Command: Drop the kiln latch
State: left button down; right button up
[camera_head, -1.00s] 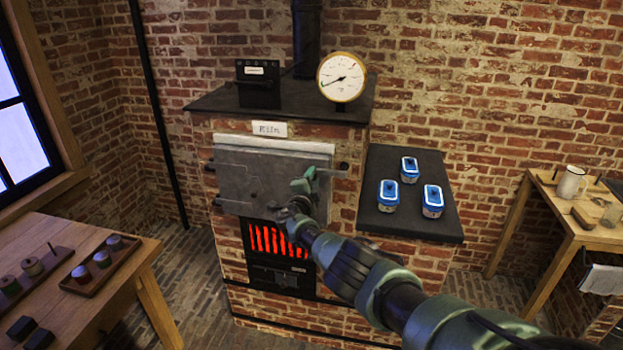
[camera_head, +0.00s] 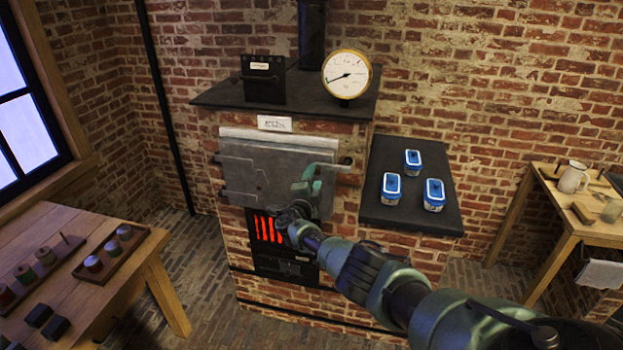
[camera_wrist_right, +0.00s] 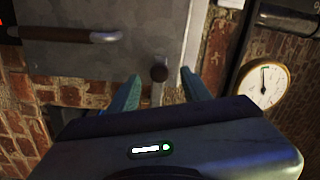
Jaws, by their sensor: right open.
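The kiln (camera_head: 340,125) is a brick block with a grey metal door (camera_head: 250,175), which looks closed. The latch (camera_head: 346,161) is a bar at the door's upper right with a dark knob at its end. My right gripper (camera_head: 311,180) is in front of the door's right side, close to the latch. In the right wrist view the latch knob (camera_wrist_right: 159,72) shows between the two green fingers of my right gripper (camera_wrist_right: 160,82), which are open with gaps on both sides. I cannot tell how near the fingers are in depth. My left gripper is out of view.
A round gauge (camera_head: 347,74) and a black box (camera_head: 263,80) stand on the kiln top. Several blue-lidded jars (camera_head: 434,195) sit on the dark side shelf (camera_head: 400,160). Red bars glow in an opening (camera_head: 268,229) under the door. A wooden table (camera_head: 165,270) stands at left.

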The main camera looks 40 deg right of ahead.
jog(key=shift+s+a, duration=0.4)
jog(key=shift+s, duration=0.05)
jog(key=shift+s+a+r, duration=0.3)
jog(key=shift+a, duration=0.15)
jog(key=shift+s+a+f+p, duration=0.35)
jog(key=shift+s+a+f, duration=0.05)
jog(key=shift+s+a, duration=0.25)
